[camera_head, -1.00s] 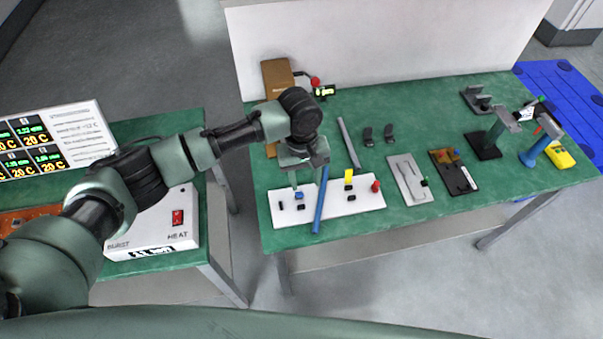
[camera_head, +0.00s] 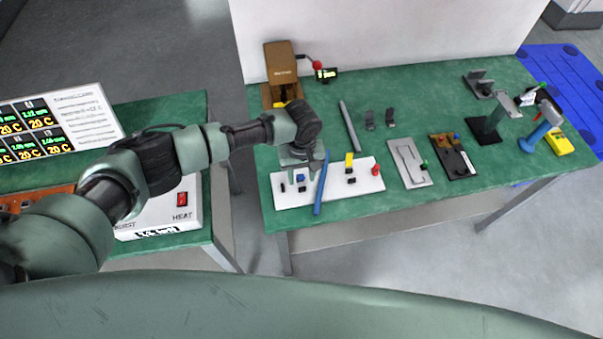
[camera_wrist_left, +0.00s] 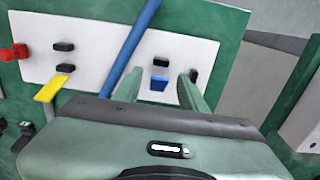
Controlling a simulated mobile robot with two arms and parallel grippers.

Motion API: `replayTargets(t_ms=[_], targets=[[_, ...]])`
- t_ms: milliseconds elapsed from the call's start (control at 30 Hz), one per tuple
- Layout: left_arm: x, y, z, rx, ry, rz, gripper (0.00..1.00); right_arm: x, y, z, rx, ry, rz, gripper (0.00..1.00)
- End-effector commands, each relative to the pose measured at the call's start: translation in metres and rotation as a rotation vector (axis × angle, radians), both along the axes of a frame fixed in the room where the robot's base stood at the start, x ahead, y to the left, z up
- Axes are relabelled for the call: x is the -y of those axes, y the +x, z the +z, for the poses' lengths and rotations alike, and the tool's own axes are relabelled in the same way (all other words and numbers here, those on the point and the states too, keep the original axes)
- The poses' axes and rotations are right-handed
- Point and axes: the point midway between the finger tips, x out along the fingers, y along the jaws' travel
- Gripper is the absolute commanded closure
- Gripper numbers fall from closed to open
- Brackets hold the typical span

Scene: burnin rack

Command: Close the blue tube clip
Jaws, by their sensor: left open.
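The blue tube clip (camera_head: 301,177) sits on the white board (camera_head: 333,188), left of a loose-looking blue tube (camera_head: 321,185). In the left wrist view the clip's blue part (camera_wrist_left: 159,84) shows beside a small black block (camera_wrist_left: 160,62); I cannot tell how far its lever stands up. My left gripper (camera_head: 302,170) is over the board, pointing down, open and empty. In the left wrist view its fingers (camera_wrist_left: 160,86) are on either side of the blue clip, with no contact visible. My right gripper is not in view.
The blue tube (camera_wrist_left: 134,40) lies slantwise across the board close to one finger. A yellow clip (camera_head: 349,160) and a red knob (camera_head: 375,169) are at the board's right. A grey plate (camera_head: 409,163) and a dark fixture (camera_head: 453,156) lie farther right on the green bench (camera_head: 420,200).

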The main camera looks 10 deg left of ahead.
Motion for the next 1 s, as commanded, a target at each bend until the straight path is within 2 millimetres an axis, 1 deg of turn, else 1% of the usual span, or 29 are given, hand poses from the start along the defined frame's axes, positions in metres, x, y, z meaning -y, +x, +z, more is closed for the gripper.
replayTargets(t_ms=[33,67,100,133,167,367,467,600,733,867,1000], targets=[[0.000,0.000,0.000,0.000,0.000,0.000,0.67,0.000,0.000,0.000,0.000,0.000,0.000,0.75],[0.000,0.000,0.000,0.000,0.000,0.000,0.75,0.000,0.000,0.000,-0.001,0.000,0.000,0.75],[0.000,0.000,0.000,0.000,0.000,0.000,0.86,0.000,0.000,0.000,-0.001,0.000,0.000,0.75],[0.000,0.000,0.000,0.000,0.000,0.000,0.94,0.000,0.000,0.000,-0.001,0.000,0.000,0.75],[0.000,0.000,0.000,0.000,0.000,0.000,1.00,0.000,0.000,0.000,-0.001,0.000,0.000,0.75],[0.000,-0.001,0.001,0.005,0.003,-0.001,1.00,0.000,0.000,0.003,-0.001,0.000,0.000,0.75],[0.001,-0.004,0.002,0.029,0.009,-0.001,1.00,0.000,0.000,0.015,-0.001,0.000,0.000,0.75],[0.002,-0.009,0.001,0.092,0.031,-0.001,1.00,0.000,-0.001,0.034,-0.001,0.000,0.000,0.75],[0.004,-0.012,-0.004,0.162,0.054,-0.001,1.00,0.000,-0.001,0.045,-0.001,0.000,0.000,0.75],[0.005,-0.016,-0.010,0.233,0.076,-0.001,1.00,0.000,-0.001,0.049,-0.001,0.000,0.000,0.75],[0.007,-0.018,-0.015,0.298,0.095,-0.003,1.00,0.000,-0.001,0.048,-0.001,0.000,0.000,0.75]])
